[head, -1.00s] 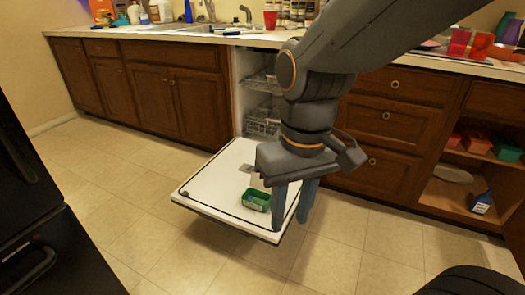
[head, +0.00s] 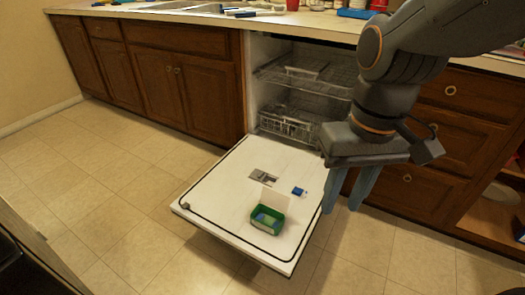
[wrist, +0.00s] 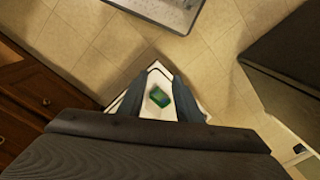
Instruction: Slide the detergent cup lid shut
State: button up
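The detergent cup (head: 263,176) is a small grey rectangular fitting on the inner face of the lowered dishwasher door (head: 225,196) in the head view. Whether its lid is open or shut is too small to tell. A small blue block (head: 299,191) lies to its right on the door. My gripper (head: 343,208) hangs to the right of the cup, above the door's right edge, fingers pointing down. Its two fingers stand apart with nothing between them. In the wrist view my gripper (wrist: 161,77) frames the door, and the cup cannot be made out.
A green open box (head: 268,220) with a pale raised flap stands on the door nearer me; the wrist view shows it too (wrist: 159,97). Dish racks (head: 290,122) are inside the dishwasher. Wooden cabinets (head: 160,95) flank it. The floor left of the door is clear.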

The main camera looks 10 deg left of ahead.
aim_at(256, 175)
jog(key=u, duration=0.55)
jog(key=i, duration=0.95)
jog(key=u, duration=0.15)
